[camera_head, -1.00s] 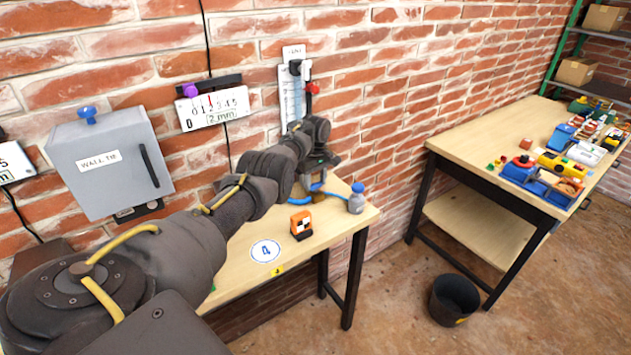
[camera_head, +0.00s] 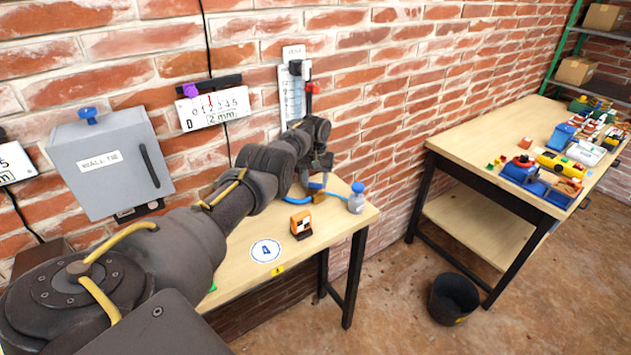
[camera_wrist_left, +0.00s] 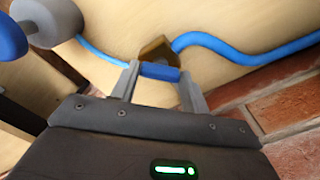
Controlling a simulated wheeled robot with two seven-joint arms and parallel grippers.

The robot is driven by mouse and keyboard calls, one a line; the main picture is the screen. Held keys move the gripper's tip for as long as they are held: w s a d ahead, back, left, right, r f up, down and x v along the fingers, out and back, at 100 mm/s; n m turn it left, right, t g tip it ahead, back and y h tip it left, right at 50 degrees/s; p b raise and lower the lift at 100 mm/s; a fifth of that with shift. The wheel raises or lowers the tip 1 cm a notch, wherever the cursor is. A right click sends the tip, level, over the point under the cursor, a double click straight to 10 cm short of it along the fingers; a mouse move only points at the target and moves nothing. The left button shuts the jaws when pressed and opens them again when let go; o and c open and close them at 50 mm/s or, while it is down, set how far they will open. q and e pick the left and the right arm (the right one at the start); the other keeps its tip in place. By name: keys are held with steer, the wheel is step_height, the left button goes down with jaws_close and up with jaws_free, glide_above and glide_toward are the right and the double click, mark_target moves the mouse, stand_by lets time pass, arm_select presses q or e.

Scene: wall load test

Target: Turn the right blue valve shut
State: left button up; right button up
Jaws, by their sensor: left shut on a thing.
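The blue valve is a brass body (camera_wrist_left: 157,48) with a blue handle (camera_wrist_left: 160,72), set in line with a blue hose (camera_wrist_left: 245,55) on the wooden bench. In the head view the brass body (camera_head: 317,194) shows just below my left gripper (camera_head: 318,178). In the left wrist view my left gripper (camera_wrist_left: 158,75) has one finger on each side of the blue handle and is shut on it. The handle looks roughly crosswise between the fingertips. How far the valve is turned is hard to tell. My right gripper is out of view.
An orange block (camera_head: 300,224) and a round "4" label (camera_head: 265,250) are on the bench (camera_head: 340,220) nearer me. The brick wall, a gauge (camera_head: 213,108) and a grey box (camera_head: 108,165) are behind.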

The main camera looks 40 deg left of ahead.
mark_target(315, 183)
arm_select(q)
steer(key=m, duration=0.4)
steer(key=shift+f+m+b, duration=0.1)
steer(key=shift+m+b, duration=0.2)
steer(key=shift+b, duration=0.05)
steer(key=shift+m+b, duration=0.45)
steer(key=shift+m, duration=1.55)
steer(key=o, duration=1)
steer(key=shift+r, duration=0.2)
steer(key=shift+r, duration=0.35)
step_height(315, 183, up, 10)
steer(key=shift+f+p, duration=0.1)
steer(key=shift+p, duration=0.2)
